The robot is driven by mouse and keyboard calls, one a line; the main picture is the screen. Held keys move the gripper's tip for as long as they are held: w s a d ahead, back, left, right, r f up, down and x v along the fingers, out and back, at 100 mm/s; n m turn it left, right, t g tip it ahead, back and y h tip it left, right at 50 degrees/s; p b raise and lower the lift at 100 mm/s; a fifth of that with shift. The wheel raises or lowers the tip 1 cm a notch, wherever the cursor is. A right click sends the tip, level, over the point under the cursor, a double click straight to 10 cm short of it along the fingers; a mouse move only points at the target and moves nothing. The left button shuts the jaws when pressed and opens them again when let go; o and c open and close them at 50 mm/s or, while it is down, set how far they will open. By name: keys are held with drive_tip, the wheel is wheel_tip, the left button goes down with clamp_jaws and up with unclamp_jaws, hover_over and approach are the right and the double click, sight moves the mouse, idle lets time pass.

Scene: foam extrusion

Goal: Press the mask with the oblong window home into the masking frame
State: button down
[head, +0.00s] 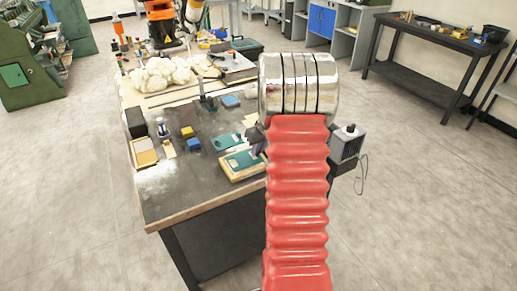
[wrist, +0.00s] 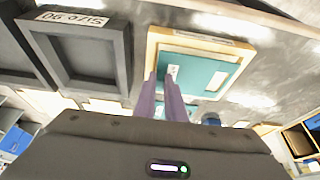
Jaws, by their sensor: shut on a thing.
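A teal mask (wrist: 203,72) lies over a pale wooden frame (wrist: 153,48) with a small label at its far edge in the wrist view. Light slots show in the teal face, one of them slanted, but I cannot make out the window shape surely. My gripper (wrist: 172,82) has two purple fingers close together at the mask; it is shut on it, though the grip itself is hard to see. In the head view the teal mask (head: 243,160) lies on its wooden frame (head: 232,175) near the table's front edge. My arm hides its right side. I cannot tell whether the mask is fully seated.
A dark, labelled square tray (wrist: 122,58) stands left of the wooden frame in the wrist view. Another teal plate (head: 228,141) lies just behind in the head view. Small blocks (head: 190,138) and a cream-topped box (head: 145,158) are to the left. The table's front-left corner is clear.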

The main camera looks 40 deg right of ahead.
drive_tip(key=shift+f, duration=0.65)
drive_tip(key=c, duration=1.7)
unclamp_jaws()
drive_tip(key=shift+c, duration=0.2)
drive_tip(key=shift+r, duration=3.55)
